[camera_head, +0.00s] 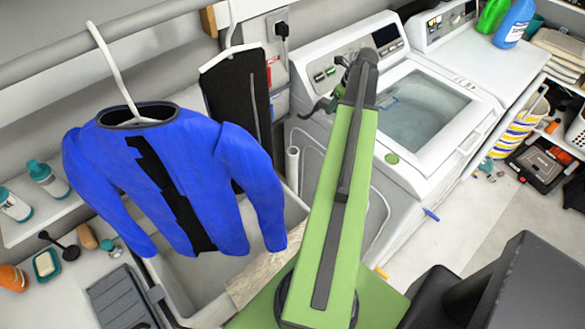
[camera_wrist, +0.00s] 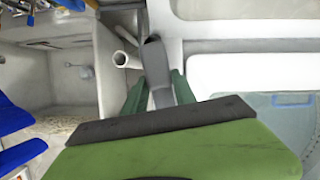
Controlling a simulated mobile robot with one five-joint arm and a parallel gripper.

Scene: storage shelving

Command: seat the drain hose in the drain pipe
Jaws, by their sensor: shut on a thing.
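My gripper (camera_wrist: 158,88) is shut on the grey drain hose (camera_wrist: 160,73), which lies between its two green fingers in the wrist view. The hose's dark end (camera_wrist: 152,42) sticks out beyond the fingers. The white drain pipe (camera_wrist: 130,61), with an open round mouth, is just left of the hose in that view. The hose end appears beside the mouth, not in it; the gap in depth is unclear. In the head view the pipe (camera_head: 292,165) stands upright by the sink, left of the washer. My gripper (camera_head: 322,106) is above and right of it, partly hidden by my arm.
The washing machine (camera_head: 432,160) stands close on the right. A sink (camera_head: 190,272) is on the left, with a blue jacket (camera_head: 185,180) hanging over it. A dark garment (camera_head: 238,105) hangs behind.

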